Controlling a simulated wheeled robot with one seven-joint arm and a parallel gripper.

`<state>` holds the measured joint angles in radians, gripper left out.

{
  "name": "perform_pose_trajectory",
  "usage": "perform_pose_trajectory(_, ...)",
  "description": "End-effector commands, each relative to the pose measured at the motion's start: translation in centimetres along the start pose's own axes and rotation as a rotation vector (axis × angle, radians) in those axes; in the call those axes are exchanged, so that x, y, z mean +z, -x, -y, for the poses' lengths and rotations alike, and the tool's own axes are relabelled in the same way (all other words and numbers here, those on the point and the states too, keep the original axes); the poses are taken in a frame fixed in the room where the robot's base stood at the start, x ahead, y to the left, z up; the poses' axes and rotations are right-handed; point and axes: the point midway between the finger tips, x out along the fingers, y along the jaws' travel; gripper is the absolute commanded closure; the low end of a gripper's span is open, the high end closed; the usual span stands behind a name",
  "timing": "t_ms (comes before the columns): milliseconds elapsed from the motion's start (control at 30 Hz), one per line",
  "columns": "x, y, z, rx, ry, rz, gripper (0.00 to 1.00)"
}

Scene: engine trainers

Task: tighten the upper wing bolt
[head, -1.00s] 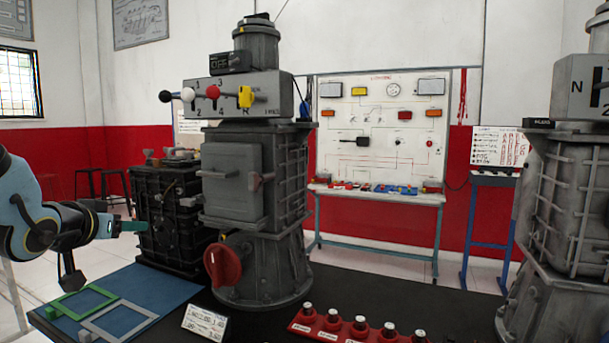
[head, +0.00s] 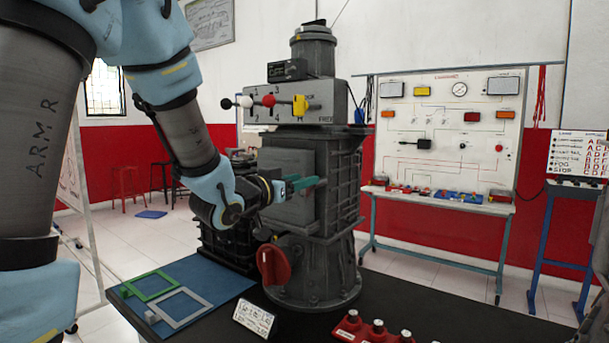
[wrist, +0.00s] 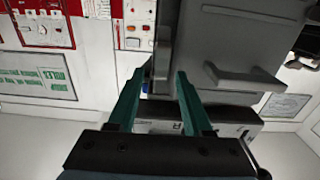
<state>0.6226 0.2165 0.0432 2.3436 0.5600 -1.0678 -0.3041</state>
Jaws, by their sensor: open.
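The grey engine trainer (head: 340,205) stands upright on the dark table. My gripper (head: 305,184), with green fingers, is in front of its flat door (head: 290,212) and hides part of it. In the wrist view my gripper (wrist: 158,88) is open, with a gap between the fingers and a narrow grey edge beyond. A grey panel (wrist: 230,45) with a bar-like handle (wrist: 246,78) is beyond and right of the fingers there. I cannot make out the upper wing bolt for certain in either view. Nothing is visibly held.
A red knob (head: 273,263) sticks out low on the engine. A black box-like unit (head: 225,245) stands behind left. A blue mat (head: 218,274) carries green and grey frames. A sign card (head: 256,318) and a red strip of buttons (head: 350,328) lie along the front.

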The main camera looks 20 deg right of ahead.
Motion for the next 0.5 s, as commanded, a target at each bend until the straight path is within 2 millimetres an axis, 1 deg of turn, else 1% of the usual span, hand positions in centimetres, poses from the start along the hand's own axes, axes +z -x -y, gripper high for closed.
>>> perform_pose_trajectory(33,-0.07,-0.56,-0.07,0.002,0.001,0.002,0.5)
perform_pose_trajectory(100,-0.05,-1.05,-0.07,0.002,0.0,0.001,0.5)
perform_pose_trajectory(200,0.05,-1.41,-0.04,0.0,0.001,0.002,0.5)
perform_pose_trajectory(467,0.07,-1.46,-0.01,0.0,0.0,0.001,0.5)
perform_pose_trajectory(500,0.07,-1.46,-0.01,0.0,0.0,0.001,0.54)
